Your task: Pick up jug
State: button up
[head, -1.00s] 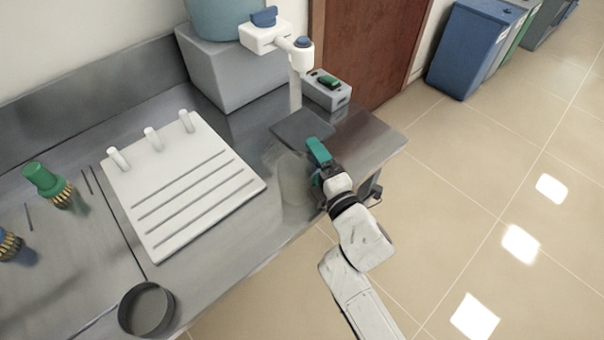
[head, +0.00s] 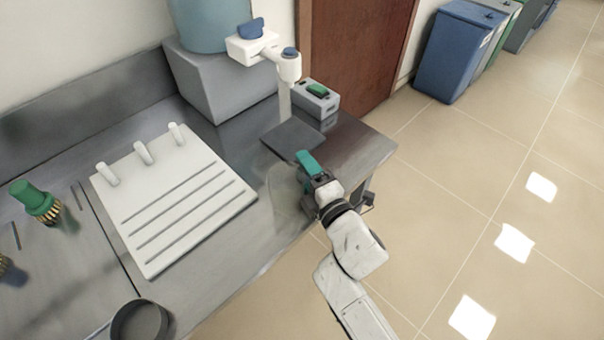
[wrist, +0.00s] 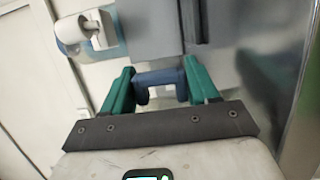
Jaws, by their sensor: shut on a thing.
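A see-through jug (head: 286,192) shows faintly at the front right of the steel bench, just left of my gripper (head: 307,163). Its outline is hard to make out, and I cannot tell whether it touches the bench. In the wrist view, a blue handle (wrist: 160,77) sits between the green fingers of my gripper (wrist: 160,82). My gripper is shut on this handle. The jug's body is hardly visible there.
A white drying rack (head: 180,200) with pegs lies left on the bench. A dispenser (head: 255,45), a grey plate (head: 293,137) and a small grey box (head: 316,100) stand behind. A green-topped brush (head: 38,203) and dark round dish (head: 140,322) are left.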

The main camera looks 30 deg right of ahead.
notch_tip(320, 180, up, 4)
jog(key=shift+a+f+p, duration=0.1)
jog(key=shift+f+p, duration=0.15)
jog(key=shift+p, duration=0.9)
jog(key=s+r, duration=0.9)
jog(key=s, duration=0.5)
jog(key=shift+r+p, duration=0.25)
jog(key=shift+p, duration=0.15)
